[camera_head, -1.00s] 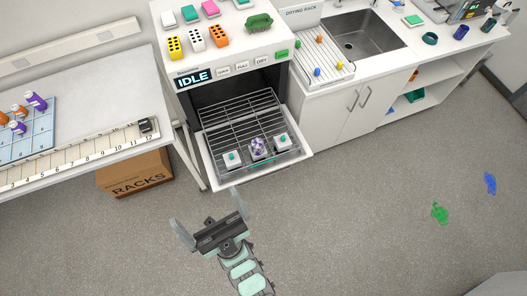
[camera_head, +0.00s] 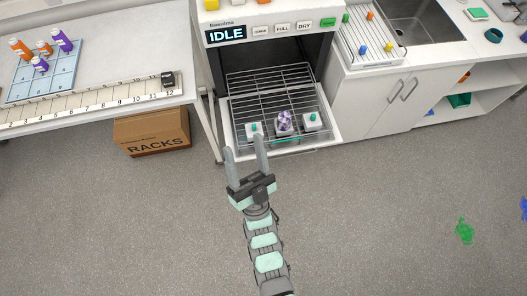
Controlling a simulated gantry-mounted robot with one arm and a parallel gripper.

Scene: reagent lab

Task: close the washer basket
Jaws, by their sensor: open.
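The washer basket (camera_head: 262,99) is a wire rack pulled out over the lowered door (camera_head: 318,155) of the white washer, whose display (camera_head: 225,34) reads IDLE. Two white blocks with green tops (camera_head: 254,131) (camera_head: 312,121) and a purple-white round item (camera_head: 284,121) sit near its front. A green strip (camera_head: 286,140) marks the basket's front edge. My gripper (camera_head: 246,152) is open and empty, its two fingers pointing at the front left of the basket. The fingertips look close to the door's front edge; I cannot tell whether they touch it.
A bench (camera_head: 100,68) with a numbered strip stands at the left, with a RACKS box (camera_head: 152,132) under it. A white cabinet (camera_head: 372,98) with a sink stands right of the washer.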

